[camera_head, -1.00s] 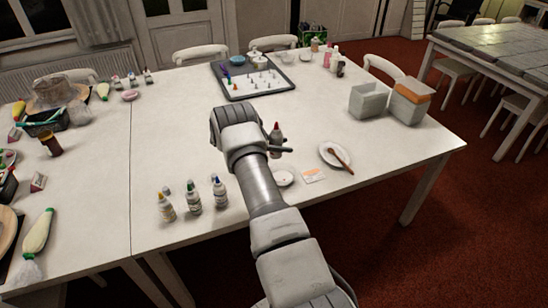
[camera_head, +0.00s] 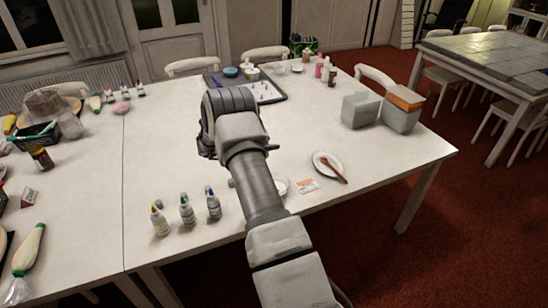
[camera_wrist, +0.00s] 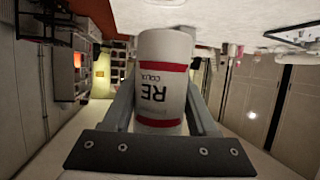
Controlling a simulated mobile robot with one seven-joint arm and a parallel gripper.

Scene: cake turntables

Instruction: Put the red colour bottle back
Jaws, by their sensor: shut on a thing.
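The red colour bottle (camera_wrist: 163,55) is white with red bands and the lettering "RE" and "COLOU" visible. It fills the middle of the wrist view, with its label upside down in the picture. My gripper (camera_wrist: 163,100) is shut on it, one finger on each side. In the head view my arm hides the bottle, and almost all of my gripper. Three similar bottles stand upright in a row near the table's front edge: one with an orange-yellow tip (camera_head: 160,222), one with a green tip (camera_head: 187,211) and one with a blue tip (camera_head: 213,204).
Right of my arm lie a white plate with a brown utensil (camera_head: 328,166) and a card (camera_head: 307,186). Grey boxes (camera_head: 361,110) stand at the right. A dark tray (camera_head: 270,98) with small pieces is behind my arm.

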